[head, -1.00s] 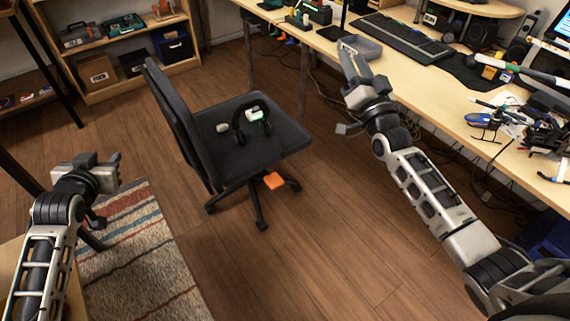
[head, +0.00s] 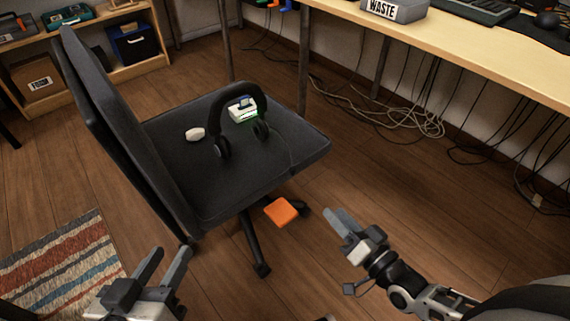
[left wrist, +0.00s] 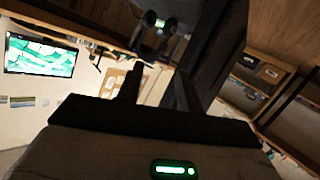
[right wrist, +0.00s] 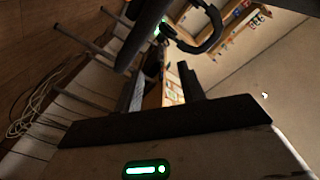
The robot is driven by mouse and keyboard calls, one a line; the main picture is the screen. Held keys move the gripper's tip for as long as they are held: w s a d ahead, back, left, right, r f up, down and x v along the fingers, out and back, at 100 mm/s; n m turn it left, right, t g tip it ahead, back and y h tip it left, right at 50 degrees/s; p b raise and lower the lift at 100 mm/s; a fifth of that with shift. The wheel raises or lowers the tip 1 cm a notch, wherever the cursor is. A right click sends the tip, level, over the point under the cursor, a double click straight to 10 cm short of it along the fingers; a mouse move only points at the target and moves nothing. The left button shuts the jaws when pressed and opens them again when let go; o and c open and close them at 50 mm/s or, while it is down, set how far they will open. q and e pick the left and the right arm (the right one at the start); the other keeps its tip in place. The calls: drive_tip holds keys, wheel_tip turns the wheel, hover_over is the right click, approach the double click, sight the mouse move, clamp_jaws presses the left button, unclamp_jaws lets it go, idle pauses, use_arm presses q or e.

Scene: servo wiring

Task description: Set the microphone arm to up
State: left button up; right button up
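A black headset (head: 236,112) stands on the seat of the black office chair (head: 180,160), its band up and ear cups on the seat. A thin dark line runs from its right cup; I cannot tell whether it is the microphone arm. The headset also shows in the right wrist view (right wrist: 212,35) and, upside down, in the left wrist view (left wrist: 160,24). My left gripper (head: 167,257) is open and empty, in front of the chair's left side. My right gripper (head: 343,224) is open and empty, to the right of the chair base. Both are apart from the headset.
A white device with a green light (head: 243,112) and a small white object (head: 195,134) lie on the seat. An orange block (head: 281,211) is by the chair base.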

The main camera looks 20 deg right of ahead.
sight(296, 172)
use_arm(q)
drive_tip(key=d+r+n+t+h+b, duration=0.1)
drive_tip(key=b, duration=0.3)
drive_tip(key=shift+d+r+h, duration=0.1)
drive_tip(key=shift+r+h, duration=0.25)
drive_tip(key=shift+h, duration=0.05)
use_arm(e)
drive_tip(key=x, duration=1.5)
drive_tip(key=shift+w, duration=0.25)
drive_tip(key=shift+a+r, duration=0.1)
clamp_jaws()
use_arm(q)
drive_tip(key=shift+r, duration=0.15)
use_arm(e)
drive_tip(key=shift+r, duration=0.1)
